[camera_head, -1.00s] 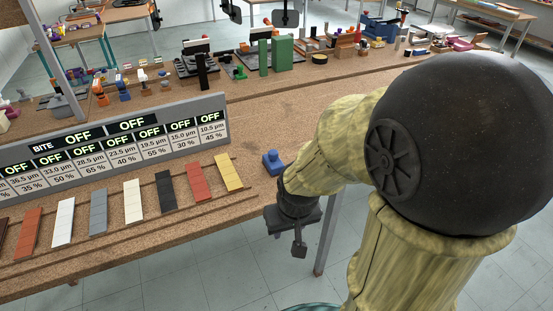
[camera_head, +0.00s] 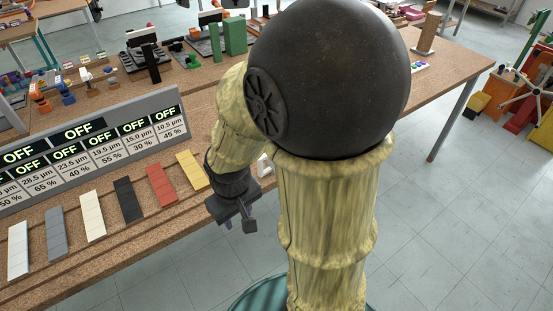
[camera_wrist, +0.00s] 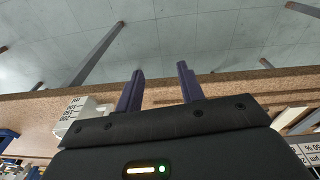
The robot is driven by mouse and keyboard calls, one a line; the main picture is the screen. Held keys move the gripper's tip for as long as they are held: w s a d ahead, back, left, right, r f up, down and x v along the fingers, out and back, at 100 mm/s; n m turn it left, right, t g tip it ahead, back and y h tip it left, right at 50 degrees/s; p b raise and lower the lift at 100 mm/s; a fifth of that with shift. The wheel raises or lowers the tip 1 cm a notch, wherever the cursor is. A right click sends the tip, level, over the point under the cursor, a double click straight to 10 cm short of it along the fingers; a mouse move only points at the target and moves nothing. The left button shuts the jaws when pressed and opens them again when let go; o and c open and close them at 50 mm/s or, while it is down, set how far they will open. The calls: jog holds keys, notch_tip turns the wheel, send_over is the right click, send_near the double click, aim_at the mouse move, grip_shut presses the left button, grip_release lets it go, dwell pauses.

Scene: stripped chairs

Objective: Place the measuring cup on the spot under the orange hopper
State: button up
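A white cup-like block with printed scale marks (camera_wrist: 82,112), likely the measuring cup, stands on the brown bench just left of my fingers in the wrist view. A small white piece (camera_head: 264,165), perhaps the same thing, shows beside my arm in the head view, mostly hidden. My gripper (camera_wrist: 161,68) is open with nothing between its fingers, which point past the bench edge over the floor. In the head view my gripper (camera_head: 238,222) hangs at the bench's front edge. I cannot make out an orange hopper with certainty; small orange devices (camera_head: 38,92) stand at the far left.
A grey display panel (camera_head: 100,150) and a row of coloured strips (camera_head: 127,198) occupy the bench left of my gripper. A green block (camera_head: 234,37) stands farther back. A blue object (camera_wrist: 8,140) is at the wrist view's left edge.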

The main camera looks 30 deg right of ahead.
notch_tip(320, 180, down, 4)
jog(key=w+d+n+g+h+b, duration=0.2)
jog(key=n+g+h, duration=0.3)
jog(key=n+h, duration=0.4)
jog(key=w+a+n+t+h, duration=0.1)
jog(key=w+n+t+h, duration=0.1)
jog(key=w+n, duration=0.1)
jog(key=w+a+r+n+t+h, duration=0.1)
jog(key=w+a+n+t+h, duration=0.1)
jog(key=w+n+h, duration=0.1)
jog(key=w+a+n+t+h, duration=0.1)
jog(key=w+a+n+h, duration=0.1)
jog(key=w+h, duration=0.1)
jog(key=shift+r+n+t+b, duration=0.2)
jog(key=shift+n+t+b, duration=0.1)
jog(key=shift+n+t, duration=0.1)
jog(key=shift+w+a+r, duration=0.15)
jog(key=shift+w+a, duration=0.05)
jog(key=shift+w, duration=0.05)
jog(key=shift+d, duration=0.2)
jog(key=d, duration=0.4)
jog(key=w+d, duration=0.1)
jog(key=d, duration=0.7)
jog(key=shift+w+p, duration=0.25)
jog(key=shift+p, duration=0.05)
